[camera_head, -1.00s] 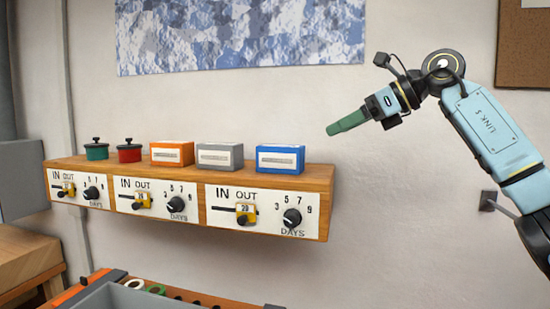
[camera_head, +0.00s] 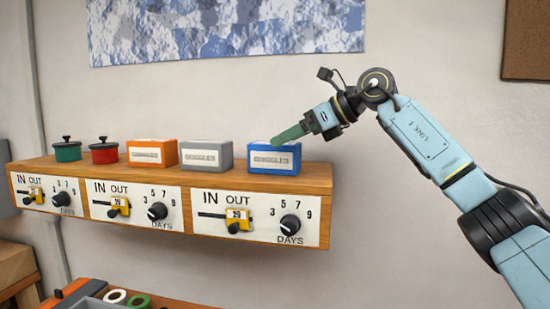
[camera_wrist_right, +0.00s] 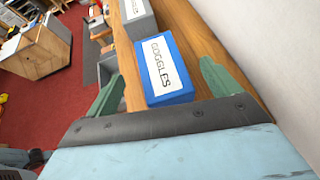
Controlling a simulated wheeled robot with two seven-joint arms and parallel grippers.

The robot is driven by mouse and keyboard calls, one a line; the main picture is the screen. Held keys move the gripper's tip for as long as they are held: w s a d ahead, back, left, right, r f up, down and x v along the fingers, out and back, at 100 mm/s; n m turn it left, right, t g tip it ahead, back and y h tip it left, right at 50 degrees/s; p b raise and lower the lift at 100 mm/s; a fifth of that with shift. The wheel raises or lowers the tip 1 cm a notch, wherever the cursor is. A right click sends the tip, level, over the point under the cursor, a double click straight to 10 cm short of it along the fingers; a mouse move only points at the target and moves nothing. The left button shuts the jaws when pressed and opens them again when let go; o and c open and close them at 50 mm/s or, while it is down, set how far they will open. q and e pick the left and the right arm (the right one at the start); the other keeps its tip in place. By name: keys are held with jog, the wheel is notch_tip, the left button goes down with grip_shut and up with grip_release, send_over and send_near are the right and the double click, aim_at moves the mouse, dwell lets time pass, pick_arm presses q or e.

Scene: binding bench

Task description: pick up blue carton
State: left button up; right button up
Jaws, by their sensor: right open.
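The blue carton (camera_head: 273,159), with a white label reading GOGGLES, stands on the wooden shelf at its right end. It also shows in the right wrist view (camera_wrist_right: 167,68), lying between the two green fingers. My right gripper (camera_head: 281,140) is at the carton's top right edge in the head view. In the wrist view its green fingers (camera_wrist_right: 160,85) are spread to either side of the carton, open and empty. Whether the fingers touch the carton cannot be told. My left gripper is not in view.
A grey carton (camera_head: 207,155) and an orange carton (camera_head: 152,153) stand left of the blue one. Red (camera_head: 104,152) and green (camera_head: 67,150) lidded pots are farther left. The wooden shelf (camera_head: 315,180) has sliders and knobs on its front. The wall is close behind.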

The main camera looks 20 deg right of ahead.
aim_at(275, 158)
jog(key=x, duration=0.5)
jog(key=shift+p, duration=0.3)
jog(key=shift+r, duration=0.1)
jog(key=shift+c, duration=0.4)
jog(key=c, duration=1.2)
